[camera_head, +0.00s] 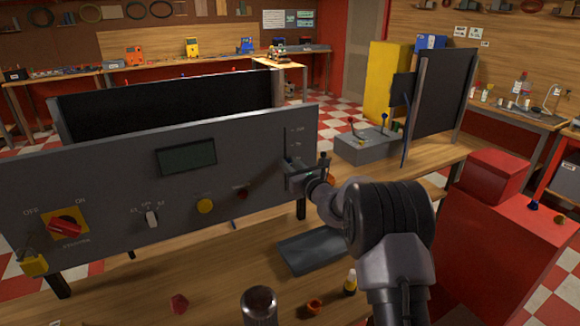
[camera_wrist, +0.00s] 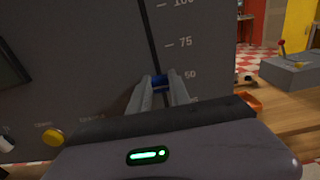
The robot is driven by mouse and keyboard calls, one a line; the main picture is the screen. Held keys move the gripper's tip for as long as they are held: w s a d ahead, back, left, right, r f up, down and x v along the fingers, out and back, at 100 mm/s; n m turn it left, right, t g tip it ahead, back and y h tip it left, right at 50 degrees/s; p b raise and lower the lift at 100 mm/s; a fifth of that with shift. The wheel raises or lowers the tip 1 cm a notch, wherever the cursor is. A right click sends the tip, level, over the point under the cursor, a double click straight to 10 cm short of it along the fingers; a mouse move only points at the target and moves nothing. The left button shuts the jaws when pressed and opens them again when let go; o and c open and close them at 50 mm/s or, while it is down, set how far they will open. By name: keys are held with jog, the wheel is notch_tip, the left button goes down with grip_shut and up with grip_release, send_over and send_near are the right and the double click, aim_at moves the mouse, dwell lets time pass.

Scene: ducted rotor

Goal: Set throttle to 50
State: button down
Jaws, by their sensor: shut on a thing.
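The grey control panel (camera_head: 120,190) stands on the wooden bench. At its right end is the throttle, a vertical slot with a printed scale. The scale also shows in the wrist view, with 100, 75 and 50 readable and a lower figure partly hidden. My gripper (camera_head: 290,178) is at this slot. In the wrist view my gripper (camera_wrist: 163,85) is shut on the blue throttle knob (camera_wrist: 158,80). The knob sits at about the height of the 50 mark, perhaps slightly above or below; the viewing angle leaves this unsure. My fingers hide the slot below it.
The panel also carries a dark display (camera_head: 187,157), a yellow button (camera_head: 205,206), a small selector (camera_head: 151,218), a red rotary switch (camera_head: 64,227) and a yellow padlock (camera_head: 34,264). A grey tray (camera_head: 312,252) and small loose items lie on the bench in front.

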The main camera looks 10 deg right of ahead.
jog(key=c, duration=1.2)
grip_release()
